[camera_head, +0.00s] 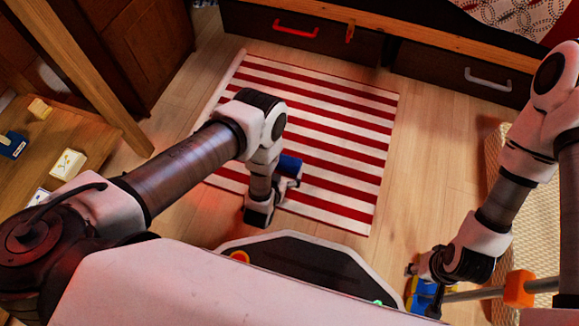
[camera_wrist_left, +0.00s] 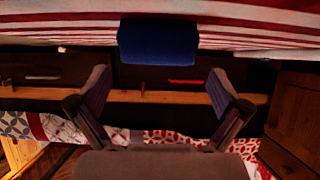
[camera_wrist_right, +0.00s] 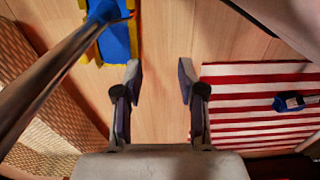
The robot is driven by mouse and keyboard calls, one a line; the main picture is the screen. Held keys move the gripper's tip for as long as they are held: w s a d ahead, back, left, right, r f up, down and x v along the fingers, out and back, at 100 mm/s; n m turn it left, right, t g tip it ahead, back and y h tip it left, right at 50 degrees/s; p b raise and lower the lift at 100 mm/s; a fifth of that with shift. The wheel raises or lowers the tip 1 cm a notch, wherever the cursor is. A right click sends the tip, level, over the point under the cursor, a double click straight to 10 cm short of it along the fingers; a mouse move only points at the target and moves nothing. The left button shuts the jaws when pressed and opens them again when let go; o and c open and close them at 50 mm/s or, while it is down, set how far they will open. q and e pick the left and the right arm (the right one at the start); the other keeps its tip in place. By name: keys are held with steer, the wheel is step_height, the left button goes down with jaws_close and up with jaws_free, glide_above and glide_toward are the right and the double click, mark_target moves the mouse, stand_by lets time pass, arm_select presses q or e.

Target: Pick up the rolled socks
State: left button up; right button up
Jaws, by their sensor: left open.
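The rolled socks (camera_head: 291,164) are a dark blue roll on the red-and-white striped rug, partly hidden by my left gripper in the head view. My left gripper (camera_head: 287,184) is low over the rug, close beside the socks. In the left wrist view the socks (camera_wrist_left: 158,43) lie beyond the open fingers (camera_wrist_left: 158,84), centred between them, with nothing held. In the right wrist view the socks (camera_wrist_right: 290,102) show at the right. My right gripper (camera_head: 414,268) is well to the right of the rug, and its fingers (camera_wrist_right: 160,72) are apart and empty.
The striped rug (camera_head: 335,90) lies on a wood floor, before drawers with red and white handles (camera_head: 487,80). A blue-and-yellow object (camera_wrist_right: 115,40) and a pole (camera_head: 470,294) with an orange part are near my right gripper. A wooden desk (camera_head: 90,130) stands left.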

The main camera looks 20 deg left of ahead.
mark_target(287, 164)
arm_select(q)
steer(key=b+x, duration=0.4)
steer(key=x, duration=0.1)
steer(key=shift+w+d+f, duration=0.15)
steer(key=shift+w, duration=0.1)
steer(key=shift+w+r, duration=0.1)
steer(key=shift+r, duration=0.1)
steer(key=c, duration=0.8)
steer(key=shift+c, duration=0.2)
